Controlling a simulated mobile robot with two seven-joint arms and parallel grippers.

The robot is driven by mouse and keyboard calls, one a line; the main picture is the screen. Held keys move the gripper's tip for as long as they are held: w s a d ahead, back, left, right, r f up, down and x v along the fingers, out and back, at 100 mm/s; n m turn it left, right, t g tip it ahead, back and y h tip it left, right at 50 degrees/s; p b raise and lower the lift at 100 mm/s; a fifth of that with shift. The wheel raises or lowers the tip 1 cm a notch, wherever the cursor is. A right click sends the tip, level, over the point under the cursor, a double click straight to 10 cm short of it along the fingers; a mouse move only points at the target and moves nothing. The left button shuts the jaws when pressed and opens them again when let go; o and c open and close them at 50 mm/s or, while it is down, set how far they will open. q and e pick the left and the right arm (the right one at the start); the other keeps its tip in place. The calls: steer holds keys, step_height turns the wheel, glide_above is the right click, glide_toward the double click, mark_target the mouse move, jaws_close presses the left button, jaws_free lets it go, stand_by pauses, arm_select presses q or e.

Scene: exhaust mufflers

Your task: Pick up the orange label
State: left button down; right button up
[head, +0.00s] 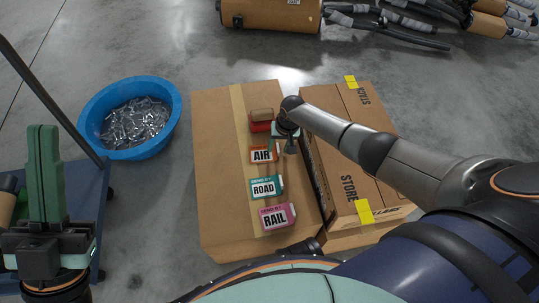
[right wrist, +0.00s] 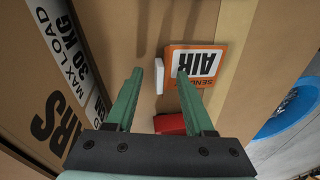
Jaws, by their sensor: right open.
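The orange AIR label (head: 263,155) lies on the large cardboard box, in a row with the green ROAD label and the pink RAIL label. In the right wrist view the orange label (right wrist: 195,63) is ahead of the right fingertip, with a small white tab (right wrist: 159,76) beside it. My right gripper (head: 288,143) is open over the box, just beyond and to the right of the label. In its wrist view the fingers (right wrist: 160,75) appear either side of the white tab; contact is not visible. My left gripper (head: 43,130) stands upright at far left, green fingers together, nothing visible between them.
The ROAD label (head: 266,187) and RAIL label (head: 277,217) lie nearer on the box (head: 218,165). A red-and-brown item (head: 262,118) lies beyond. A taped carton (head: 345,150) stands at right under my right arm. A blue bowl (head: 92,108) of metal parts is at left.

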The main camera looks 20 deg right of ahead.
steer(key=shift+f, duration=0.1)
jaws_close()
stand_by(0.4)
